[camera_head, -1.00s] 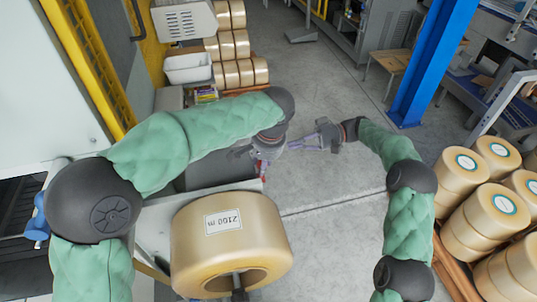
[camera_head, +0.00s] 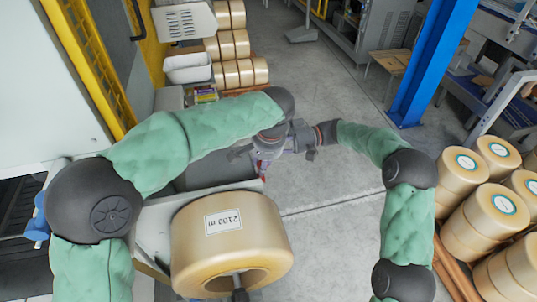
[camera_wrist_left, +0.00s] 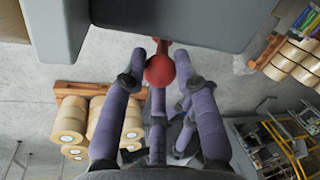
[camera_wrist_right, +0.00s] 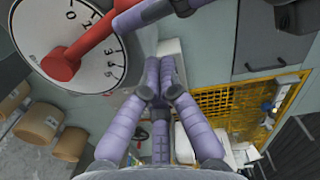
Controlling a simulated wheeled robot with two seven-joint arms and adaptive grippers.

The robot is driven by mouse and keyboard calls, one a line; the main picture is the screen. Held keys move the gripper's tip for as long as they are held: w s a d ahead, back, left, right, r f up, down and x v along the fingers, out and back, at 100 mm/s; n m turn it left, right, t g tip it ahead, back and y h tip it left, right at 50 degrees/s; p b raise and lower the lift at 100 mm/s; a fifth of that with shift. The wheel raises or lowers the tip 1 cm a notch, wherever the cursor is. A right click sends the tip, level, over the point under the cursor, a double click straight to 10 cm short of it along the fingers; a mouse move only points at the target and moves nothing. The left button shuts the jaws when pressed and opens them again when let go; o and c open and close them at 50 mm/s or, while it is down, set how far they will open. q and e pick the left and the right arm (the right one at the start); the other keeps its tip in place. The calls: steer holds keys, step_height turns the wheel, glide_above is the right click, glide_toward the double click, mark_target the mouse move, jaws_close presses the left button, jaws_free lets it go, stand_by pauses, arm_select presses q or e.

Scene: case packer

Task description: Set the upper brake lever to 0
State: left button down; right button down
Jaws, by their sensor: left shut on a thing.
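A red lever (camera_wrist_right: 85,48) is mounted on a round white dial (camera_wrist_right: 58,30) with black numbers, in the right wrist view. The lever slants up and right from its hub, away from the 0, across the scale between the 1 and the 3. Its red ball knob (camera_wrist_left: 160,70) sits between the fingers of my left gripper (camera_wrist_left: 160,62) in the left wrist view. My left gripper (camera_head: 268,150) is shut on it, and its fingers hide the lever's end. My right gripper (camera_wrist_right: 160,75) has its fingers drawn together with nothing between them, close beside the left gripper.
A large tan roll (camera_head: 228,240) labelled 2100 m is mounted in front of the machine. Stacked rolls (camera_head: 480,205) stand on a pallet at right. More rolls (camera_head: 230,45) and a white bin (camera_head: 188,68) are behind. The middle floor (camera_head: 330,180) is clear.

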arm_select(q)
steer(key=shift+s, duration=0.1)
arm_select(e)
steer(key=shift+s+d+f, duration=0.1)
steer(key=shift+s+f, duration=0.1)
steer(key=shift+s, duration=0.45)
steer(key=shift+s+d+f, duration=0.1)
steer(key=shift+s+f, duration=0.1)
steer(key=shift+s, duration=0.4)
steer(key=shift+s, duration=0.15)
